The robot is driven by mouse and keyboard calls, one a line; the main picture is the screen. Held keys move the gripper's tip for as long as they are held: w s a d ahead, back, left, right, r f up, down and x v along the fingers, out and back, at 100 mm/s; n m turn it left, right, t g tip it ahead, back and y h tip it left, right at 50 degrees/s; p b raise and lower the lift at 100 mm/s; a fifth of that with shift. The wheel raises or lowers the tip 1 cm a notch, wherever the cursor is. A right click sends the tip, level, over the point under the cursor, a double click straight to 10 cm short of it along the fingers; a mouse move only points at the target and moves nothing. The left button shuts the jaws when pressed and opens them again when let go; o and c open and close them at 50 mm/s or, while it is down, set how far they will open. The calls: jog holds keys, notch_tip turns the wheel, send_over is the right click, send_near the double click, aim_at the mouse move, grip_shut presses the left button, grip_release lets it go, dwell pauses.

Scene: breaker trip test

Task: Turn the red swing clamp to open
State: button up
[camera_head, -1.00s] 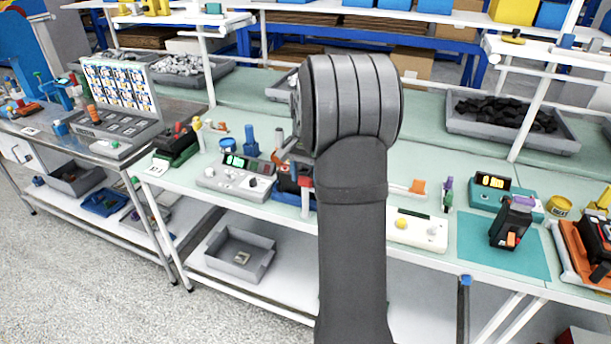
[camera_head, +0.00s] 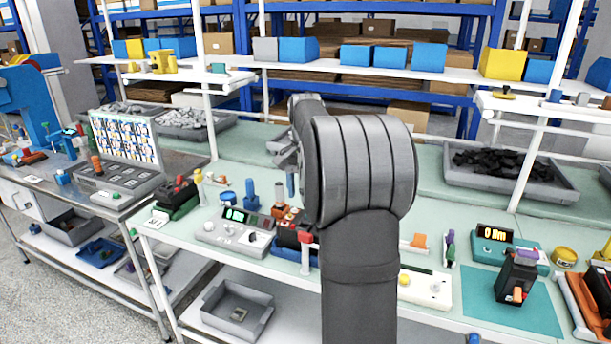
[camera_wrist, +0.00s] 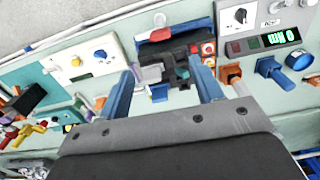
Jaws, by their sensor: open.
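The red swing clamp (camera_head: 305,238) shows in the head view as a small red piece at the front right of a dark blue fixture (camera_head: 286,240). In the wrist view, which looks from the opposite side, a red piece (camera_wrist: 160,35) lies at the top of the dark fixture (camera_wrist: 178,50). My gripper (camera_wrist: 163,72) is open, its two blue fingers spread on either side of the fixture in that picture. Nothing is held between them. The fingers appear apart from the clamp, though their height is hard to judge. My arm hides most of the gripper in the head view.
A control box with a green display (camera_head: 235,230) stands left of the fixture, and a white panel with a yellow button (camera_head: 425,287) stands to its right. Shelf posts rise behind.

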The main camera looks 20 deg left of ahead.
jog(key=shift+r, duration=2.3)
jog(key=shift+f, duration=0.1)
notch_tip(320, 180, down, 17)
jog(key=shift+f, duration=0.2)
